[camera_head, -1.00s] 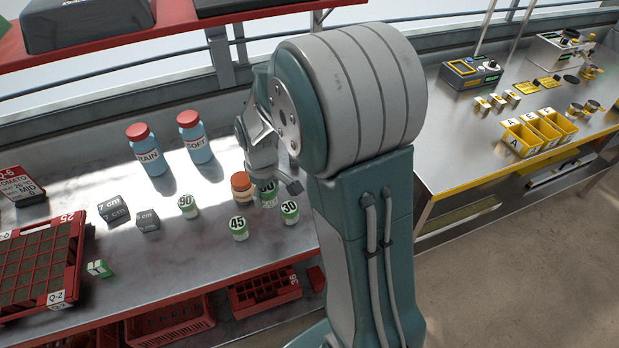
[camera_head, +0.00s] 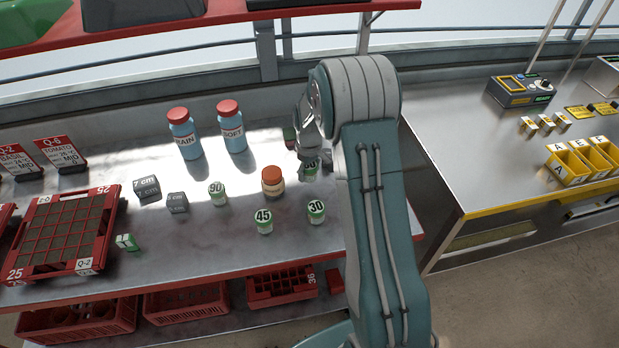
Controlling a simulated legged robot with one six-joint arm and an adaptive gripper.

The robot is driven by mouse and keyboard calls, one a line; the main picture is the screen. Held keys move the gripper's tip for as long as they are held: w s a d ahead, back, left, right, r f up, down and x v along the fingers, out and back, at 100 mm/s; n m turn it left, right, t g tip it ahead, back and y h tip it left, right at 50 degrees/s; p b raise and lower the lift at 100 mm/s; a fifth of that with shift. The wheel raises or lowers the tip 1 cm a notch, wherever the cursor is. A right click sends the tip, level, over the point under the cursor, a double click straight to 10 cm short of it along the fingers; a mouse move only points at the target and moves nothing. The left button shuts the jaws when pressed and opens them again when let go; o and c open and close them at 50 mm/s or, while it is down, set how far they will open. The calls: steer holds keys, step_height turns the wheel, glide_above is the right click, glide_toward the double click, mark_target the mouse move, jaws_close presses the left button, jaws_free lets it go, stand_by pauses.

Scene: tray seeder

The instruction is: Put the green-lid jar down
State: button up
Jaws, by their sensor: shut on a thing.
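My gripper (camera_head: 308,150) is over the back right of the steel bench, partly hidden by my own arm. It is shut. A small dark green and reddish thing (camera_head: 289,136) shows just left of it and appears to be the green-lid jar. Its lid and base are too small to make out, and I cannot tell whether it touches the bench. An orange-lid jar (camera_head: 272,181) stands upright in front of my gripper, to the left. A green and white block marked 60 (camera_head: 311,169) stands just below the gripper in the picture, partly covered.
Blocks marked 45 (camera_head: 264,222), 30 (camera_head: 316,212) and 90 (camera_head: 217,194) stand nearby. Two blue red-capped bottles, RAIN (camera_head: 184,138) and SOFT (camera_head: 232,131), stand behind. A red seed tray (camera_head: 113,222) is at left. The bench between the bottles and the orange-lid jar is clear.

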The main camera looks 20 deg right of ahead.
mark_target(307, 179)
steer(key=shift+w+a+f, duration=0.2)
steer(key=shift+w+f, duration=0.2)
steer(key=shift+f, duration=0.05)
step_height(307, 179, down, 2)
steer(key=shift+f, duration=0.25)
steer(key=shift+d+f, duration=0.1)
steer(key=shift+f, duration=0.25)
steer(key=shift+d, duration=0.2)
steer(key=o, duration=1.1)
steer(key=shift+a+f, duration=0.1)
steer(key=shift+o, duration=0.2)
steer(key=shift+a, duration=0.15)
